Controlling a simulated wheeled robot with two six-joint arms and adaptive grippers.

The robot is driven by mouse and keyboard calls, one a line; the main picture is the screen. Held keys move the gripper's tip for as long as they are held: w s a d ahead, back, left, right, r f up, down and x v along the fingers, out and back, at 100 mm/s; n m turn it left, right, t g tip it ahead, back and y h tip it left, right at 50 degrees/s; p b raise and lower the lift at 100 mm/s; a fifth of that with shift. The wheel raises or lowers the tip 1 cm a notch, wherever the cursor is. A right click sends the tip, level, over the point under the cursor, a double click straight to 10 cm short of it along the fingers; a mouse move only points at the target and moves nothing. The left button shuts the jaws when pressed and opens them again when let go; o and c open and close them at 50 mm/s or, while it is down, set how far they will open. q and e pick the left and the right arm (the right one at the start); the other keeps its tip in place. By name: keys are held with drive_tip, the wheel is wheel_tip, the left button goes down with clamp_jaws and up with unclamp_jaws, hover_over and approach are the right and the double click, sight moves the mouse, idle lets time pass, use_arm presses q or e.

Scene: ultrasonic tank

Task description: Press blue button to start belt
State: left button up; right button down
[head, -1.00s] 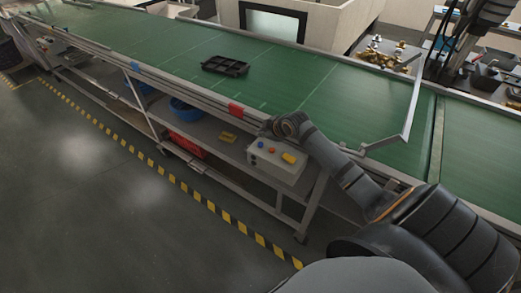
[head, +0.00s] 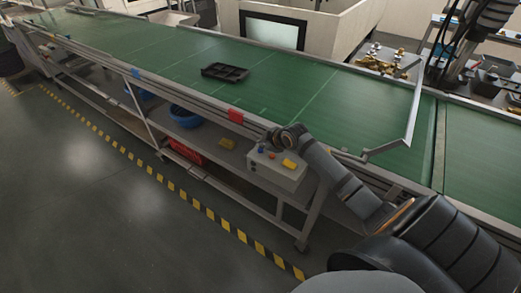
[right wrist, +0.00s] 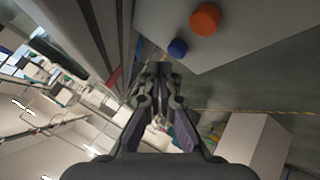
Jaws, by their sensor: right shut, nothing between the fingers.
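The blue button (head: 261,149) is on the top of a pale grey control box (head: 268,174) fixed to the near side of the belt frame. An orange button (head: 272,155) sits beside it. My right gripper (head: 268,137) is shut and empty, just above and behind the blue button in the head view. In the right wrist view, the blue button (right wrist: 177,47) lies just beyond and right of the shut fingertips (right wrist: 160,70), with the larger orange button (right wrist: 205,19) further up. I see no clear contact with the blue button. My left gripper is out of view.
The green conveyor belt (head: 330,105) carries a black divided tray (head: 225,71). A yellow block-shaped part (head: 289,163) is on the box. A bent metal bar (head: 412,115) rises over the belt to the right. Blue bins (head: 186,116) stand on the shelf below.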

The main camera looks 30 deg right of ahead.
idle(0.7)
drive_tip(key=shift+f, duration=0.4)
